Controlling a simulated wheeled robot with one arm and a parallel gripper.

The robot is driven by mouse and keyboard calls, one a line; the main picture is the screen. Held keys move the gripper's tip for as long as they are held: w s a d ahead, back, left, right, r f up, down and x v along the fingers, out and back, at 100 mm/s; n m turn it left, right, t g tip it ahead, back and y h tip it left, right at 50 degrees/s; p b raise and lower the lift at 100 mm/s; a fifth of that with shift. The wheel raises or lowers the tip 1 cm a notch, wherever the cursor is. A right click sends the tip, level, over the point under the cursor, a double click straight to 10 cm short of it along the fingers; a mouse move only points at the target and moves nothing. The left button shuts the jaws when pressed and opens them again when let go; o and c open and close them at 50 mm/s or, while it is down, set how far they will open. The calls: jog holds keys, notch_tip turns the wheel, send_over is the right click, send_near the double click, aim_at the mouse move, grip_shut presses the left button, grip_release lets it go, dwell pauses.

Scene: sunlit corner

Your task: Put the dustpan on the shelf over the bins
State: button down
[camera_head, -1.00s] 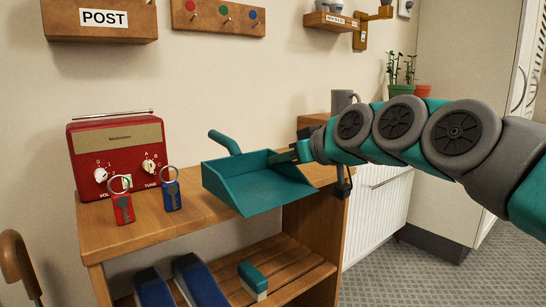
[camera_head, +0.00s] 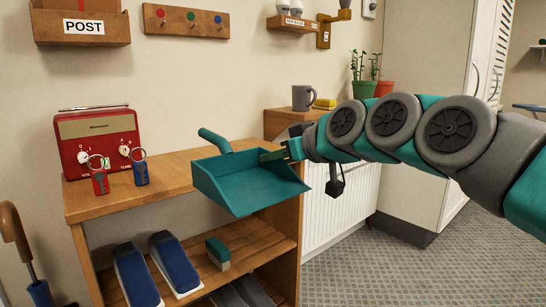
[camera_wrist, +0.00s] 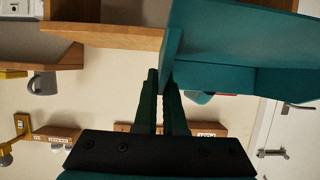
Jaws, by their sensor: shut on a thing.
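The dustpan (camera_head: 248,182) is teal, with a short rounded handle pointing up and left. It is in the air in front of the wooden shelf unit's top. My gripper (camera_head: 279,157) is shut on the right side wall of the dustpan. In the wrist view the dustpan (camera_wrist: 230,55) fills the upper right, and my gripper's fingers (camera_wrist: 162,80) meet at its edge. That view appears upside down. No bins are clearly seen, and I cannot tell which shelf is the one over the bins.
The shelf unit's top (camera_head: 130,202) bears a red radio (camera_head: 98,142) and red and blue key tags. Its lower slatted shelf (camera_head: 245,240) holds blue shoes (camera_head: 175,263) and a teal brush (camera_head: 218,252). A mug (camera_head: 303,97) stands farther back. Grey floor (camera_head: 420,270) is clear at right.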

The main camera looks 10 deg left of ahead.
jog(key=w+d+f+m+t+h, duration=0.1)
jog(key=w+d+f+m+h, duration=0.2)
jog(key=w+d+f, duration=0.3)
jog(key=w+d+f+m+t+h, duration=0.2)
jog(key=w+d+f+m+h, duration=0.1)
jog(key=w+d+f, duration=0.4)
jog(key=w+d+f+m+t+h, duration=0.1)
jog(key=w+d+f+m+h, duration=0.2)
jog(key=w+d+f, duration=0.4)
jog(key=d+f+h, duration=0.1)
jog(key=d+f, duration=0.4)
jog(key=f, duration=0.5)
jog(key=shift+f+m+t, duration=0.15)
jog(key=shift+m+t, duration=0.15)
jog(key=shift+m, duration=0.1)
jog(key=shift+s+f, duration=0.1)
jog(key=shift+f, duration=0.1)
